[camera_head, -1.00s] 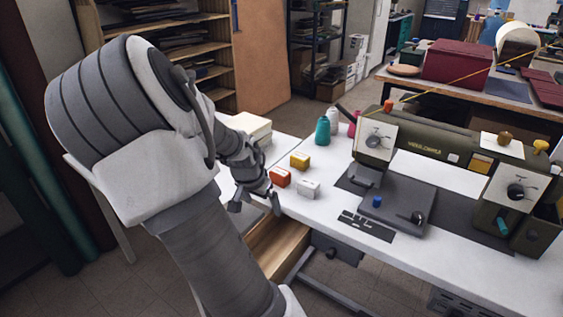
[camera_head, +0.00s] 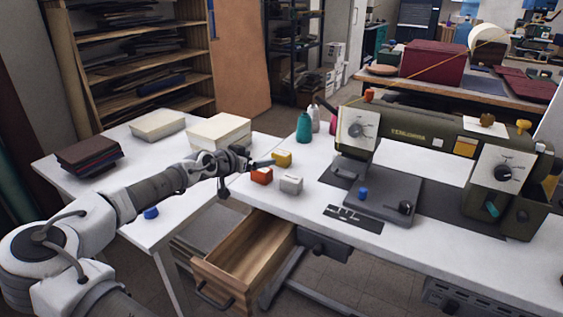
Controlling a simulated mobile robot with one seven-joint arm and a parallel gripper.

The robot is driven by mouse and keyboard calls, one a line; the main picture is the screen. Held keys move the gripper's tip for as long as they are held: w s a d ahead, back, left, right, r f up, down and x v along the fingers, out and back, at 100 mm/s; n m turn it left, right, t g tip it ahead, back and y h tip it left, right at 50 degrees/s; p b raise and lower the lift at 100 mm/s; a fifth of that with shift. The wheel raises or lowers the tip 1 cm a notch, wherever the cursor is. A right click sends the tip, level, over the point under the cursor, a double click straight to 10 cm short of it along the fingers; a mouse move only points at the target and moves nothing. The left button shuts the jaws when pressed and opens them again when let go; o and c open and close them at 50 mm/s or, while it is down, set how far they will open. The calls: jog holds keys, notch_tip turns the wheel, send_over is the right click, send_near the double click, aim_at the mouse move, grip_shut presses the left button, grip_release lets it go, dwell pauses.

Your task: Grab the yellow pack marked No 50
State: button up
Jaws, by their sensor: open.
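The yellow pack (camera_head: 284,157) stands on the white table, left of the sewing machine. Its marking is too small to read. An orange-red pack (camera_head: 262,175) and a white pack (camera_head: 291,185) stand just in front of it. My gripper (camera_head: 247,176) comes in from the left and is open and empty. One finger reaches toward the left side of the yellow pack and overlaps its edge in the picture; I cannot tell whether they touch. The other finger hangs lower, left of the orange-red pack.
Thread spools (camera_head: 304,127) stand behind the packs. The olive sewing machine (camera_head: 425,137) fills the right of the table. An open wooden drawer (camera_head: 236,262) juts out below the front edge. Pale stacks (camera_head: 220,131) and a dark stack (camera_head: 87,157) sit on the left table.

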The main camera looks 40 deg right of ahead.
aim_at(279, 155)
jog(key=b+x, duration=0.2)
jog(key=x, duration=0.8)
jog(key=shift+s+d+f+b, duration=0.1)
jog(key=shift+d+f+b, duration=0.1)
jog(key=shift+b, duration=0.15)
jog(key=shift+w+b+x, duration=0.1)
jog(key=shift+b+x, duration=0.45)
jog(key=shift+x, duration=0.9)
jog(key=shift+w+b+x, duration=0.15)
jog(key=shift+b+x, duration=0.35)
jog(key=shift+x, duration=0.95)
jog(key=shift+a, duration=0.1)
